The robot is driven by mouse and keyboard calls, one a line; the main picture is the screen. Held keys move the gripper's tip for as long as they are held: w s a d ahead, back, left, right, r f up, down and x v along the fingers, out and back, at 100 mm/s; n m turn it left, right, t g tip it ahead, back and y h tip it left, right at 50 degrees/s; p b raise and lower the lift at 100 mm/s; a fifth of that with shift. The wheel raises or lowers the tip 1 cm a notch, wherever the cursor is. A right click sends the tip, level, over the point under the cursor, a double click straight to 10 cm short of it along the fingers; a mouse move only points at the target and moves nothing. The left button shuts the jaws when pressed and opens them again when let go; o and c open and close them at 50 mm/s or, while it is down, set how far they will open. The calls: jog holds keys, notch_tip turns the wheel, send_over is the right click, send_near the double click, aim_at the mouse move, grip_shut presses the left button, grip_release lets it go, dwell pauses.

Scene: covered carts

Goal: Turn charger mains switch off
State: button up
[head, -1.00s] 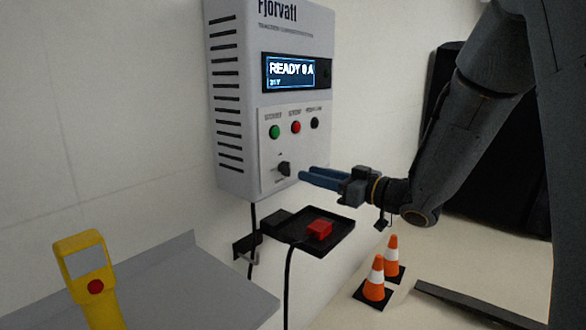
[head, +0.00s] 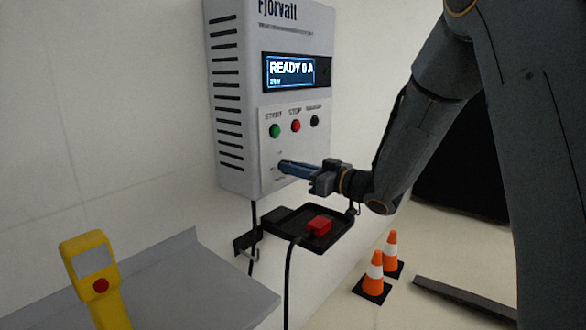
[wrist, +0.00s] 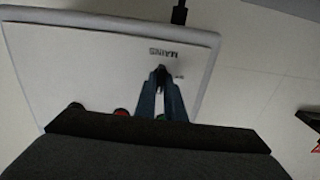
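The charger (head: 235,60) is a pale grey box on the wall. Its screen (head: 290,72) is lit and reads "READY 0 A". The mains switch (wrist: 160,72) is a small dark knob low on the front panel, below the "MAINS" print in the upside-down wrist view. My gripper (head: 284,166) reaches in from the right at the switch; its blue fingers (wrist: 161,80) lie on either side of the knob and look closed on it. In the head view the fingers mostly hide the knob, so its setting cannot be read.
Green (head: 275,131), red (head: 295,126) and black (head: 314,121) buttons sit above the switch. Below the charger is a black tray (head: 270,217) with a red plug (head: 319,225) and cable. A yellow handheld device (head: 92,275) stands lower left. Orange cones (head: 374,272) stand on the floor.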

grip_shut()
jog(key=n+b, duration=1.8)
jog(key=shift+s+a+f, duration=0.15)
jog(key=shift+s+f, duration=0.05)
jog(key=shift+f, duration=0.1)
dwell(0.4)
jog(key=o, duration=0.6)
grip_release()
